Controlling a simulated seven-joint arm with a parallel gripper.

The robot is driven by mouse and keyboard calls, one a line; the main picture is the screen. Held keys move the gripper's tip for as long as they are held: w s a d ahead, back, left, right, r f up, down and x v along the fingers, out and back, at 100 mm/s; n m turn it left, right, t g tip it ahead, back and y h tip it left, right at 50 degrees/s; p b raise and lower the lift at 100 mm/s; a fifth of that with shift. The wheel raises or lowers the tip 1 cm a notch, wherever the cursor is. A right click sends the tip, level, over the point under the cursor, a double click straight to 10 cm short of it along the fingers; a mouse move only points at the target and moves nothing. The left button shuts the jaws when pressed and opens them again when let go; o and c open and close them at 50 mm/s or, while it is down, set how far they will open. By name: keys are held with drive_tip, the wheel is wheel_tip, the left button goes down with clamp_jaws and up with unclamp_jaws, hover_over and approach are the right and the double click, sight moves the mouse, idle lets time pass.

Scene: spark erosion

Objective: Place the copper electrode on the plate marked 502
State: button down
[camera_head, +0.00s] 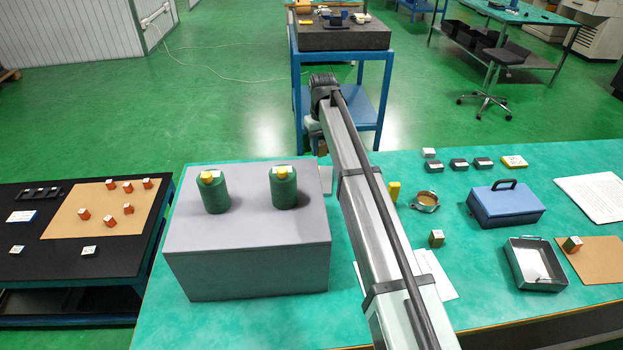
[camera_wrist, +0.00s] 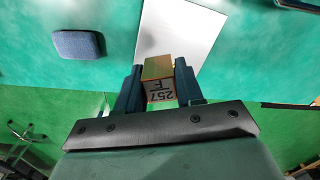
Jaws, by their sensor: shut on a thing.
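My gripper (camera_wrist: 160,86) is shut on a small copper-to-brass-coloured block (camera_wrist: 158,70), its pale face marked "257 F". In the head view my gripper (camera_head: 319,147) is mostly hidden by my arm, near the far edge of the teal table. In the wrist view the block is in front of a white sheet (camera_wrist: 190,28). Whether it touches anything below cannot be told. No plate reads 502 here. Small labelled blocks, markings too small to read, stand at the table's back right (camera_head: 459,165) and on the black table (camera_head: 89,251).
A grey box (camera_head: 247,272) with two green canisters stands left of my arm. A round metal dish (camera_head: 425,201), a blue case (camera_head: 505,205) and an open metal tray (camera_head: 553,282) stand on the right. Several orange blocks sit on a tan board (camera_head: 62,222) at the left.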

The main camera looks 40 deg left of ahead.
sight(321, 170)
drive_tip(key=m, duration=0.3)
drive_tip(key=shift+w+a, duration=0.2)
drive_tip(key=shift+f, duration=4.9)
drive_tip(key=shift+f, duration=0.1)
drive_tip(key=c, duration=0.7)
unclamp_jaws()
wheel_tip(321, 170, up, 11)
drive_tip(key=shift+f, duration=0.1)
drive_tip(key=shift+r, duration=0.7)
drive_tip(key=shift+d, duration=0.1)
